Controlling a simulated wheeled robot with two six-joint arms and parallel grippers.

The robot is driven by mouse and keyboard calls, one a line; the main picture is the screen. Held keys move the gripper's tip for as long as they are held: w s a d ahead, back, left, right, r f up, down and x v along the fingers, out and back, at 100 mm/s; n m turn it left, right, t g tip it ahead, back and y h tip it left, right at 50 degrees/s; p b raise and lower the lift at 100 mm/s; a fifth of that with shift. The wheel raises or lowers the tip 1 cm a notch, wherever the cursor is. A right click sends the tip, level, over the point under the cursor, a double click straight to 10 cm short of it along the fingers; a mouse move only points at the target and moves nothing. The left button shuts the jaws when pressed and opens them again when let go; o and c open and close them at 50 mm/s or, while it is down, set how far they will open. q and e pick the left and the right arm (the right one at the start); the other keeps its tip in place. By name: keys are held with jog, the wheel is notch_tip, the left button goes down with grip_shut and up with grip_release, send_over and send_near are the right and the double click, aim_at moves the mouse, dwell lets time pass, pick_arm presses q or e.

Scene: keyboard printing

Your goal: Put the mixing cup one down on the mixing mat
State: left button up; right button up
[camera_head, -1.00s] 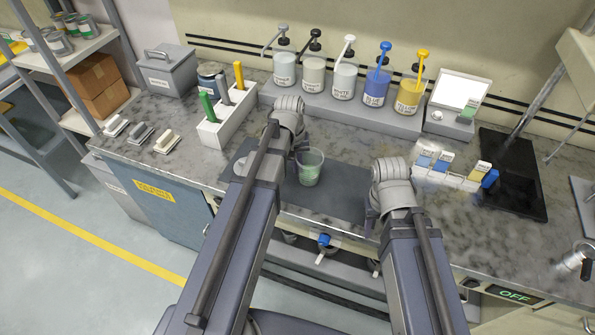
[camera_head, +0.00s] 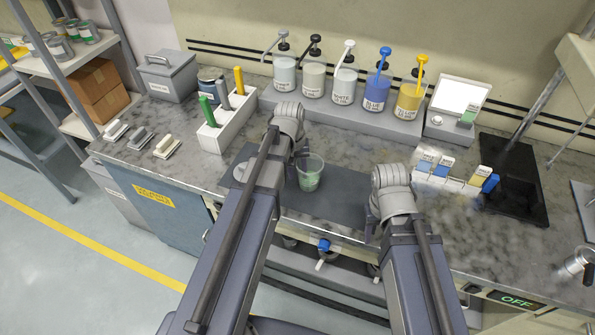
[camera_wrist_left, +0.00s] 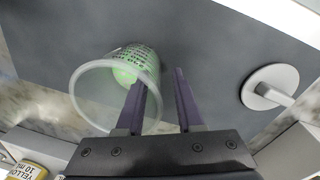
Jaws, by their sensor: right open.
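Mixing cup one (camera_head: 311,174) is a clear cup with green contents. It stands upright on the dark grey mixing mat (camera_head: 335,197), beside my left gripper (camera_head: 301,156). In the left wrist view the cup (camera_wrist_left: 92,88) is left of centre, and the mat (camera_wrist_left: 205,50) is behind it. My left gripper's fingers (camera_wrist_left: 160,80) are apart: one overlaps the cup near its wall, the other is clear of it with a gap. My right gripper (camera_head: 371,218) is open near the mat's right end, mostly hidden by its wrist.
A pale disc with a handle (camera_wrist_left: 270,86) lies on the mat beyond my left fingers. Pump bottles (camera_head: 343,84) stand in a row behind. A black tray (camera_head: 512,185) and colour cards (camera_head: 443,170) are at right.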

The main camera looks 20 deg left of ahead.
pick_arm(q)
notch_tip(320, 180, up, 12)
jog(key=p, duration=1.2)
jog(key=s+d+m+y, duration=0.2)
jog(key=s+d+m, duration=0.5)
jog(key=s+d, duration=0.7)
jog(key=shift+d+r+m+g, duration=0.2)
jog(key=shift+m+g, duration=0.1)
jog(key=shift+m, duration=0.1)
